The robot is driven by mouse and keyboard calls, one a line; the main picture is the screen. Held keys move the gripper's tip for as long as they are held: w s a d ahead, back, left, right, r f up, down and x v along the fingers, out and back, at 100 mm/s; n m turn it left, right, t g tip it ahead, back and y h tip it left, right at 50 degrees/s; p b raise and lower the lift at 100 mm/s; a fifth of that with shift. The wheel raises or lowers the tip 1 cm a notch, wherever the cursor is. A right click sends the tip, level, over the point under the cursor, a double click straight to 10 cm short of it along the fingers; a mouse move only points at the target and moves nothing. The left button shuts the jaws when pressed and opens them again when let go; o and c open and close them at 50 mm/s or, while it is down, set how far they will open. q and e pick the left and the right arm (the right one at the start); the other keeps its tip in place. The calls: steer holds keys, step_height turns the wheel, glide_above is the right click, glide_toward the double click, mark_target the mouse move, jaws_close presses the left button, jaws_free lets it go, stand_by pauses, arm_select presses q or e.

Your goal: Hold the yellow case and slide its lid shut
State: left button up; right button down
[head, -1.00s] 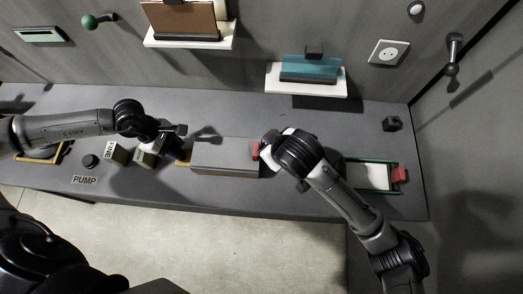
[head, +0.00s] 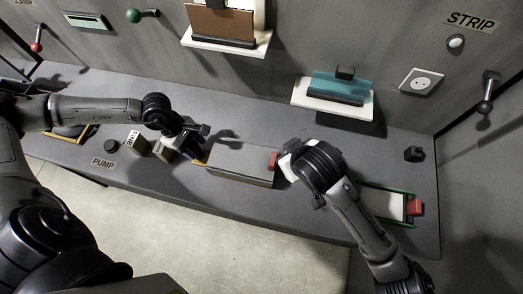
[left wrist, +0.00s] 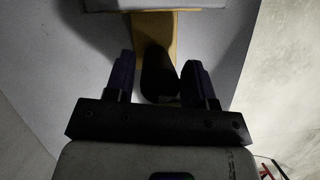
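The yellow case shows as a yellow end (head: 201,161) at the left of a long grey lid (head: 240,166) on the bench. A red block (head: 273,161) is at its right end. My left gripper (head: 194,149) is at the yellow end. In the left wrist view, its fingers (left wrist: 158,80) are apart, with the yellow strip (left wrist: 155,28) ahead and a dark rounded shape between them; I cannot tell whether it is a part or a shadow. My right gripper (head: 286,160) is close to the red block; its fingers are hidden or unclear, and contact cannot be told.
A green-rimmed tray (head: 374,213) with a red block (head: 415,207) lies right of my right arm. Small labelled blocks (head: 162,150), a black knob (head: 111,146) and a yellow frame (head: 72,136) are to the left. Wall shelves (head: 330,104) stand behind. The bench front edge is close.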

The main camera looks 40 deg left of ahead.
arm_select(q)
steer(key=shift+o, duration=1.3)
steer(key=v, duration=1.2)
steer(key=shift+d, duration=0.1)
